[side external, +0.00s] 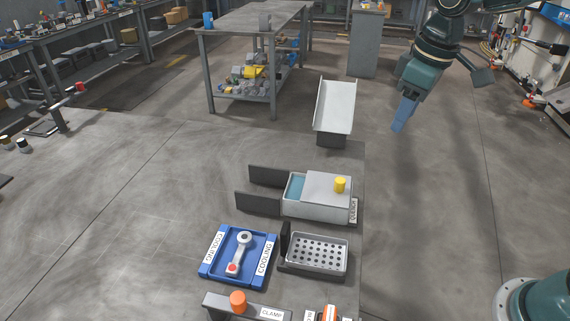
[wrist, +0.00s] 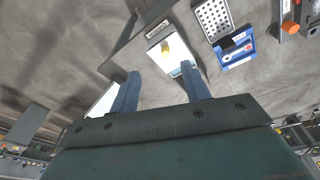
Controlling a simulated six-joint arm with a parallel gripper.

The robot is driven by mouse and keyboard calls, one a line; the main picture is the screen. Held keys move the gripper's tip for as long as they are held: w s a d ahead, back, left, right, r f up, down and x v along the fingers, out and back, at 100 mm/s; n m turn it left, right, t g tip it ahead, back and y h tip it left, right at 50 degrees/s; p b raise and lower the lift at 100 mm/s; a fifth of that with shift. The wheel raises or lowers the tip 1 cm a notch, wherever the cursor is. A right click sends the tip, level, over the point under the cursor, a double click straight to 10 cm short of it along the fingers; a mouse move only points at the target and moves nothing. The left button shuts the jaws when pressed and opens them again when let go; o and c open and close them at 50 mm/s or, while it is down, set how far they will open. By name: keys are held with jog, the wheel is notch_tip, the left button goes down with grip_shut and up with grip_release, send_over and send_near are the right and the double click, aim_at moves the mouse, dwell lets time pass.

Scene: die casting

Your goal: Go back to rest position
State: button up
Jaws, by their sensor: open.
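My gripper (side external: 400,122) hangs in the air at the upper right of the side view, right of the white chute and apart from everything on the bench. In the wrist view its two blue fingers (wrist: 162,95) are spread apart with nothing between them. A metal part with a red spot (side external: 239,251) lies in the blue cooling tray (side external: 210,270); both also show in the wrist view at the upper right.
The quench box (side external: 315,211) has a grey lid with a yellow knob (side external: 340,185). A perforated tray (side external: 317,254) sits beside the cooling tray. A white chute (side external: 334,105) stands behind. A clamp station (side external: 270,312) with an orange knob (side external: 238,301) is in front. Air around my gripper is clear.

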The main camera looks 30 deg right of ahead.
jog(key=s+d+m+t, duration=0.2)
jog(key=s+m+t, duration=0.1)
jog(key=s, duration=1.6)
jog(key=shift+d+r+m, duration=0.2)
jog(key=shift+r+m, duration=0.05)
jog(key=shift+m, duration=0.35)
jog(key=shift+w, duration=0.1)
